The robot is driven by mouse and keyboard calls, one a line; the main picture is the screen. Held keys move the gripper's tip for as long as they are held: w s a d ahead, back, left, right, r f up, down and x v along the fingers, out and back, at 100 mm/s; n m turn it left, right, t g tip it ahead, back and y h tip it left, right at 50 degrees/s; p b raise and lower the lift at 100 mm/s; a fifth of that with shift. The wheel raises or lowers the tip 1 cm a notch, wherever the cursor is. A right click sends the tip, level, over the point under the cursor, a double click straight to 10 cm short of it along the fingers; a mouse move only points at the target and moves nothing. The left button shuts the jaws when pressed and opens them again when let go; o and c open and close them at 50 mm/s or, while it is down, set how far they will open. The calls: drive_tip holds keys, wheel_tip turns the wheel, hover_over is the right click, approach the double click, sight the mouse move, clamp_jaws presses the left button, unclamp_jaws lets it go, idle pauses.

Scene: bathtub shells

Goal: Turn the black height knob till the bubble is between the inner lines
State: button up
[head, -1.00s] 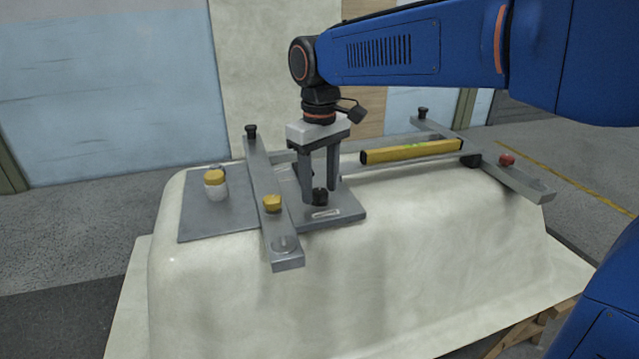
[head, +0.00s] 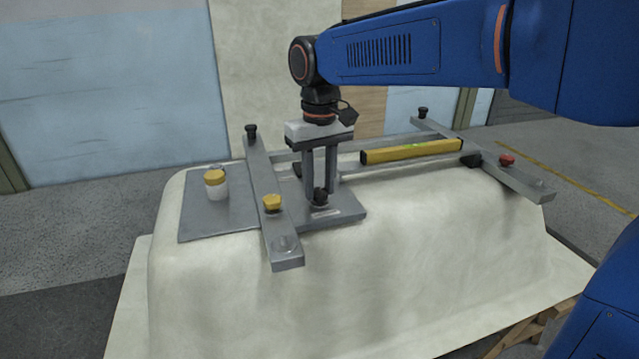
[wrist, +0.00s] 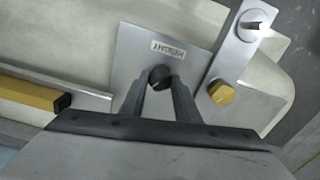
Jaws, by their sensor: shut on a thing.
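The black height knob (head: 319,196) sits on a grey plate of the frame on top of the upturned tub. It shows in the wrist view (wrist: 160,77), between my fingertips. My gripper (head: 318,192) points straight down and is shut on the knob; it also shows in the wrist view (wrist: 163,84). The yellow spirit level (head: 412,151) lies along the rail to the right of my gripper. In the wrist view only the level's end (wrist: 32,95) shows.
The pale tub shell (head: 350,270) bears the frame. A crossbar with a yellow knob (head: 272,203) lies close left of my gripper. A white jar with a yellow lid (head: 216,184) stands further left. A red knob (head: 507,160) sits on the right crossbar.

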sight(320, 191)
drive_tip(key=o, duration=1)
drive_tip(key=shift+o, duration=0.2)
drive_tip(key=shift+r, duration=0.15)
wheel_tip(320, 191, up, 17)
idle(0.4)
